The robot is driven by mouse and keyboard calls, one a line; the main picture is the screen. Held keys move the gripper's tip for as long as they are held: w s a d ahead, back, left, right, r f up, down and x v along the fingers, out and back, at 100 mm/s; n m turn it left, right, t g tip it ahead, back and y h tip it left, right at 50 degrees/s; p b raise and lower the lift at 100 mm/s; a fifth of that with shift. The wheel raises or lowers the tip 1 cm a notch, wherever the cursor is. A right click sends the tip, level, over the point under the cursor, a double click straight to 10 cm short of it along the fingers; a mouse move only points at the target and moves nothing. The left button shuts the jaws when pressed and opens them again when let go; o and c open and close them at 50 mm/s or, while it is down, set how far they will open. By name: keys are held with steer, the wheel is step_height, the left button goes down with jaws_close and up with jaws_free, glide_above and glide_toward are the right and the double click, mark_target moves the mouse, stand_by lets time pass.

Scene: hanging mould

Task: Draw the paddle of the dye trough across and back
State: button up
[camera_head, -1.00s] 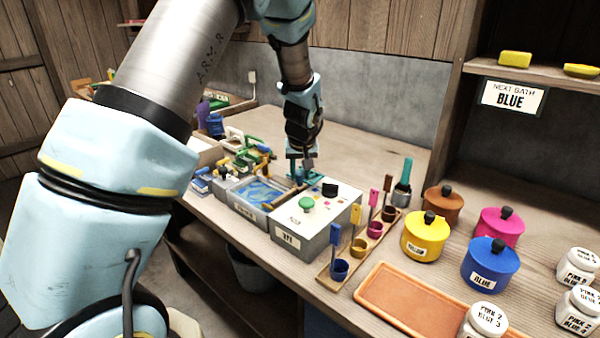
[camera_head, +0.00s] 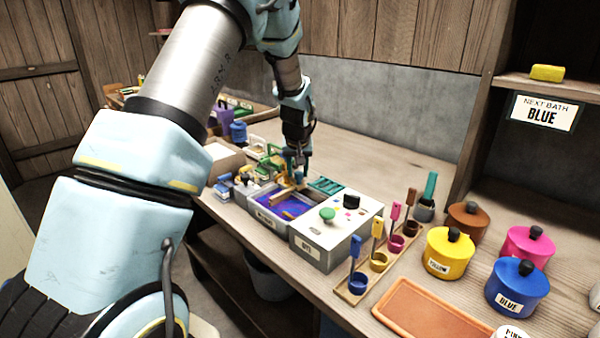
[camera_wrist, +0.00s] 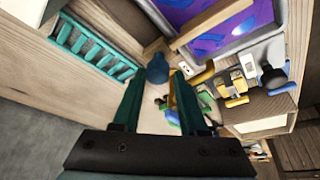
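The dye trough (camera_head: 252,208) sits on the bench and holds blue-purple, swirled dye (camera_head: 292,206). Its wooden paddle (camera_head: 284,192) lies across the trough towards its left end. In the wrist view the paddle bar (camera_wrist: 212,24) shows at the top, beside purple dye with blue streaks. A blue knob (camera_wrist: 157,68), the paddle's handle, sits between my teal fingertips.
Ladles in cups (camera_head: 380,262), lidded dye pots (camera_head: 450,253) and an orange tray (camera_head: 430,315) stand further right. Small clamps (camera_head: 245,183) crowd the left.

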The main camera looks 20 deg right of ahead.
steer(key=o, duration=0.3)
steer(key=shift+o, duration=0.2)
steer(key=b+v, duration=0.2)
steer(key=v, duration=0.8)
steer(key=shift+s+r+b, duration=0.2)
steer(key=shift+r+b, duration=0.15)
steer(key=shift+b, duration=0.05)
steer(key=shift+a, duration=0.1)
